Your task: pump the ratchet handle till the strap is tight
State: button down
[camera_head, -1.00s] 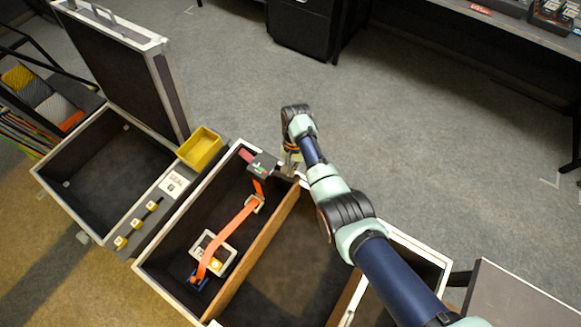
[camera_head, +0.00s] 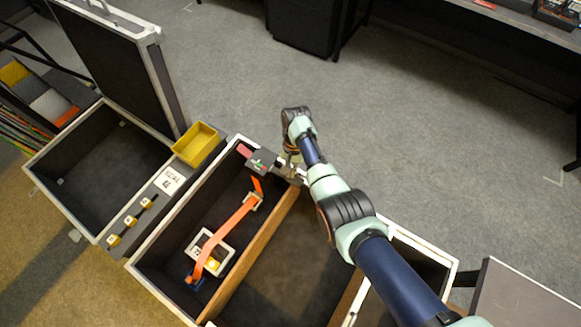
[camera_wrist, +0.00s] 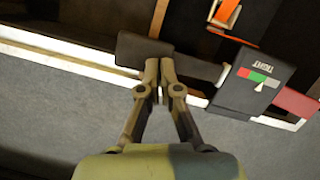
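The dark ratchet handle (camera_wrist: 135,48) lies across the case's white rim in the wrist view. A bar runs right from it to a black gauge box (camera_wrist: 236,103) marked TIGHT. The gauge's white pointer is beneath the green part of its coloured scale. My gripper (camera_wrist: 160,66) has its fingers nearly together, overlapping the handle's lower edge; whether they touch it is unclear. My gripper also shows partly hidden in the head view (camera_head: 292,160). The orange strap (camera_head: 236,218) runs from near the gauge box, through a buckle, over a framed item to a blue anchor.
Wooden dividers (camera_head: 250,256) split the open case. Grey floor beyond the case's far rim is clear.

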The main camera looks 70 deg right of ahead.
jog(key=shift+d+f+b, duration=0.1)
jog(key=shift+d+b, duration=0.05)
jog(key=shift+b, duration=0.2)
jog(key=d+b+v, duration=0.2)
jog(key=v, duration=1.1)
jog(key=shift+w+d, duration=0.15)
jog(key=shift+w, duration=0.05)
dwell(0.6)
